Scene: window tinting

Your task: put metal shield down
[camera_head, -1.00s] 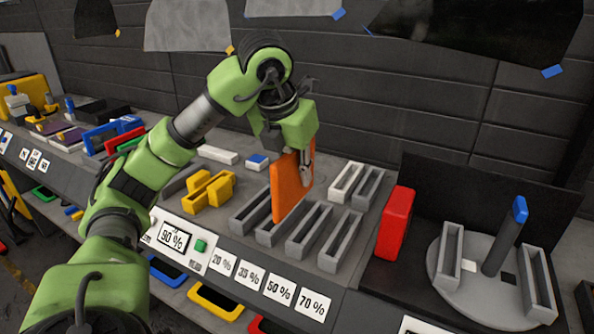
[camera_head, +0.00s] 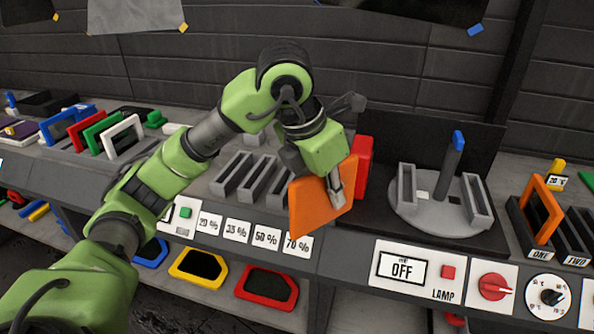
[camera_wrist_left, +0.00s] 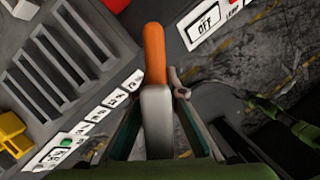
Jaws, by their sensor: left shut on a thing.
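The shield is a flat orange plate (camera_head: 312,212), held tilted in the air by my left gripper (camera_head: 336,188). In the head view it hangs in front of the grey slot holders, above the 70 % label. In the left wrist view the plate (camera_wrist_left: 154,50) shows edge-on, orange at the far end, with a grey-white part nearer the camera between the fingers of my left gripper (camera_wrist_left: 156,95). The plate appears clear of the bench. My right gripper is in neither view.
Grey slot holders (camera_head: 232,172) stand left of the plate. A red block (camera_head: 363,158) is close behind it. A round grey turntable (camera_head: 430,215) with upright slots and a blue-tipped post stands right. An orange frame (camera_head: 541,205) sits in the ONE slot. The lamp panel (camera_head: 404,268) is below right.

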